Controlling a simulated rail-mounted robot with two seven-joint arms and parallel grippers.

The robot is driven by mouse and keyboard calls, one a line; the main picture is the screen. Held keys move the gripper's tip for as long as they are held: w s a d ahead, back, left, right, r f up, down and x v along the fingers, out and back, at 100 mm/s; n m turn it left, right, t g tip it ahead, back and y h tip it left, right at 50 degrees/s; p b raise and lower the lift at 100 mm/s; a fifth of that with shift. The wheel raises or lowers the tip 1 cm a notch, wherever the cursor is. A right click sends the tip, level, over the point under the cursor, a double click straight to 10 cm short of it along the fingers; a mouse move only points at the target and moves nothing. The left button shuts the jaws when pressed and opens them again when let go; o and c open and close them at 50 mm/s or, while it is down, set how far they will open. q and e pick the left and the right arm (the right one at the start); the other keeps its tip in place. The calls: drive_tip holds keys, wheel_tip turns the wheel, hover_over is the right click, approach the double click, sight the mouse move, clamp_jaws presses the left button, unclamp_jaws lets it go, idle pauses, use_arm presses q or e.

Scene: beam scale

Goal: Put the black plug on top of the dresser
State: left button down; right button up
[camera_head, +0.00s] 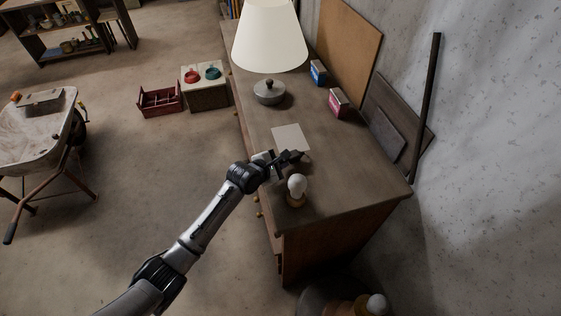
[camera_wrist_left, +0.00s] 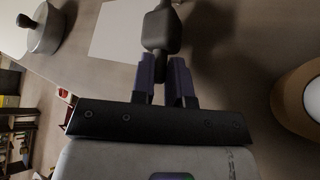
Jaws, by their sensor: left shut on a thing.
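The dresser is the long brown one along the wall, and its top (camera_head: 350,178) is seen from above. My left gripper (camera_head: 288,164) is over the front part of this top, and its two fingers (camera_wrist_left: 164,72) show in the left wrist view. They are shut on the black plug (camera_wrist_left: 161,30), whose dark body sticks out beyond the fingertips. A shadow lies beside the plug on the dresser top. I cannot tell whether the plug touches the surface. My right gripper is not in view.
A white bulb (camera_head: 297,184) on a round base stands close to my left gripper. A pale sheet (camera_head: 291,138), a lidded metal pot (camera_head: 269,92), a lamp (camera_head: 270,38), a blue box (camera_head: 318,72) and a pink box (camera_head: 338,103) are also on top. The right part is clear.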

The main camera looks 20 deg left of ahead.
use_arm(q)
drive_tip(key=shift+f, duration=0.55)
idle(0.4)
drive_tip(key=c, duration=1.1)
unclamp_jaws()
drive_tip(key=shift+o, duration=0.3)
drive_tip(key=shift+f, duration=0.2)
drive_tip(key=shift+s, duration=0.1)
drive_tip(key=r+b+v, duration=0.1)
drive_tip(key=v, duration=1.3)
drive_tip(key=shift+w, duration=0.3)
drive_tip(key=shift+a, duration=0.15)
